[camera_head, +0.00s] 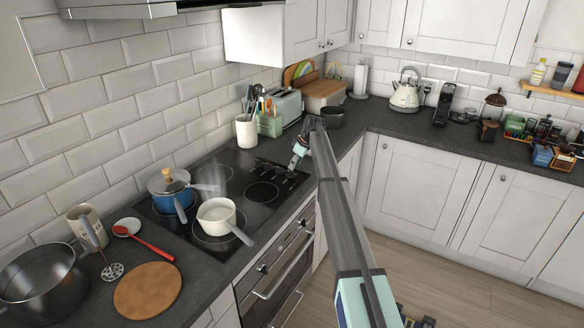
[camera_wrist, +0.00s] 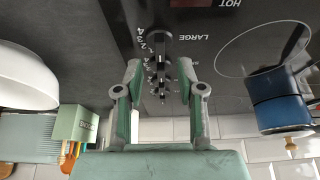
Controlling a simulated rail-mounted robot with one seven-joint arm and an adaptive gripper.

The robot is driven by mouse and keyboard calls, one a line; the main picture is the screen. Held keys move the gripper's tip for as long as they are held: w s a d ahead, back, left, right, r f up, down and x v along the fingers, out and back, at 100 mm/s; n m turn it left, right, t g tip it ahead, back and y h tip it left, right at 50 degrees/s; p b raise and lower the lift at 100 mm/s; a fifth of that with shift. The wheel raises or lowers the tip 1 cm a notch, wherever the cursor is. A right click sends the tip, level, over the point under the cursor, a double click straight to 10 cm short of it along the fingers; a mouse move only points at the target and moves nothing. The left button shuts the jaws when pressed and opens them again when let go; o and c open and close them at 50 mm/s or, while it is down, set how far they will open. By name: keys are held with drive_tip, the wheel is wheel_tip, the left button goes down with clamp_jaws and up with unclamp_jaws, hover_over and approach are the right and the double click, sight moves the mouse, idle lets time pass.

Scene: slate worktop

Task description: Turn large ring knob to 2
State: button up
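The hob's control panel shows in the wrist view with a column of dark knobs (camera_wrist: 160,82). The numbers 4, 3, 2 curve beside the end of this column, next to the word "LARGE". In the head view my gripper (camera_head: 298,157) is low over the knob end of the black hob (camera_head: 240,172). Whether a finger touches a knob is unclear.
A blue pot (camera_head: 170,190) and a white saucepan (camera_head: 217,215) stand on the hob. A utensil jar (camera_head: 246,132), a green caddy (camera_head: 269,125) and a toaster (camera_head: 286,106) stand behind my gripper. A dark bowl (camera_head: 331,117) is to the right. The corner worktop (camera_head: 385,117) is clear.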

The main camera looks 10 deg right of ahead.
sight(291, 172)
drive_tip(key=shift+p+x, duration=0.6)
drive_tip(key=shift+x, duration=1.7)
clamp_jaws()
